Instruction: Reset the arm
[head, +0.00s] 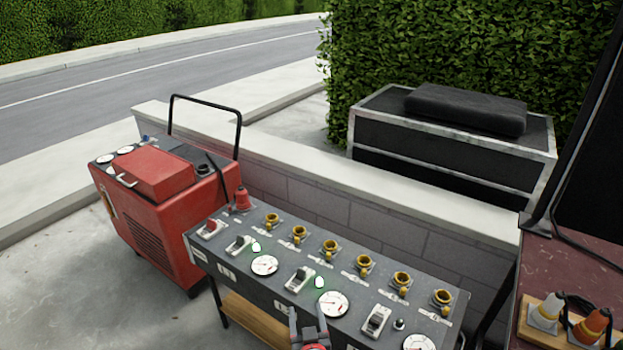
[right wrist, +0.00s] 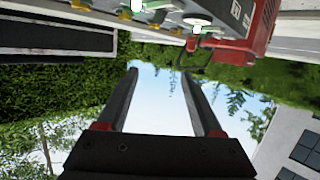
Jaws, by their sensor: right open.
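My right gripper (head: 308,322) shows at the bottom edge of the head view, low in front of the grey control panel (head: 215,262). In the right wrist view its two dark fingers (right wrist: 160,76) stand apart with nothing between them, only sky behind. The rest of my right arm is mostly out of the head view. My left gripper is not in view.
The panel carries gauges (head: 333,303), switches (head: 300,279) and several yellow sockets (head: 330,248). A red generator (head: 160,225) stands at the left. A low wall (head: 320,210) and black case (head: 430,155) are behind. A dark red surface with connectors (head: 548,312) is at right.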

